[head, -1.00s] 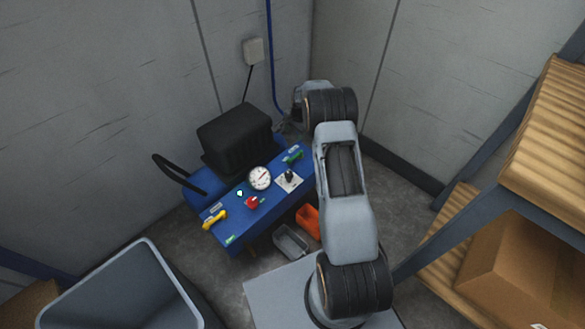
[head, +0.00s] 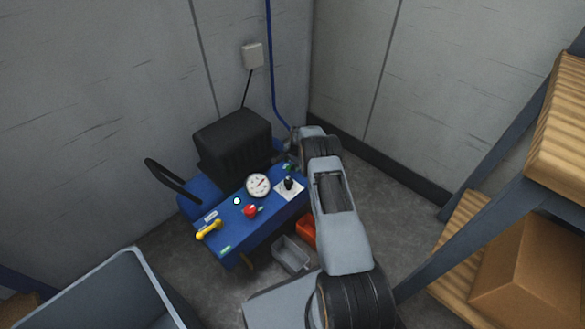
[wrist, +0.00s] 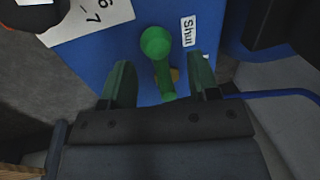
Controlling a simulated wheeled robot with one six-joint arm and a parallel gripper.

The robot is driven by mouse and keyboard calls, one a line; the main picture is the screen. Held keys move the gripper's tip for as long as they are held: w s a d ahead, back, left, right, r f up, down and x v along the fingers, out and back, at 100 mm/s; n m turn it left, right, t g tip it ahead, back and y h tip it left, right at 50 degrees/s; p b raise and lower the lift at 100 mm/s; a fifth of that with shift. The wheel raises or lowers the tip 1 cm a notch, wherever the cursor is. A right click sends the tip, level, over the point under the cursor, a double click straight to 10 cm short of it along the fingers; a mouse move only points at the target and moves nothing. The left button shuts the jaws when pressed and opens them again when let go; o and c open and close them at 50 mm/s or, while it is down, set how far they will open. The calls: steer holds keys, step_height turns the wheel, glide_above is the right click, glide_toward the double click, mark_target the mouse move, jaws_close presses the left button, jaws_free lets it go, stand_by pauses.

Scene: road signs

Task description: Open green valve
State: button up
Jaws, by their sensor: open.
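The green valve (wrist: 157,45) is on the blue panel, its handle pointing down the wrist view toward my gripper. A white label (wrist: 188,31) reading "Shut" is beside it. My gripper (wrist: 160,62) is open, with one finger on each side of the handle; I cannot tell whether they touch it. In the head view the green valve (head: 289,167) is a small patch at the panel's far right end, mostly hidden by my gripper and wrist.
The blue panel (head: 275,206) also carries a white gauge (head: 257,185), a black knob (head: 289,183), a red valve (head: 250,211) and a yellow valve (head: 208,230). A black box (head: 232,142) stands behind. Grey (head: 290,254) and orange (head: 305,231) bins are below; wooden shelving (head: 560,150) is right.

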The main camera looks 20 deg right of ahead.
steer(key=shift+w+f, duration=0.15)
steer(key=shift+f, duration=0.6)
steer(key=shift+c, duration=0.4)
jaws_close()
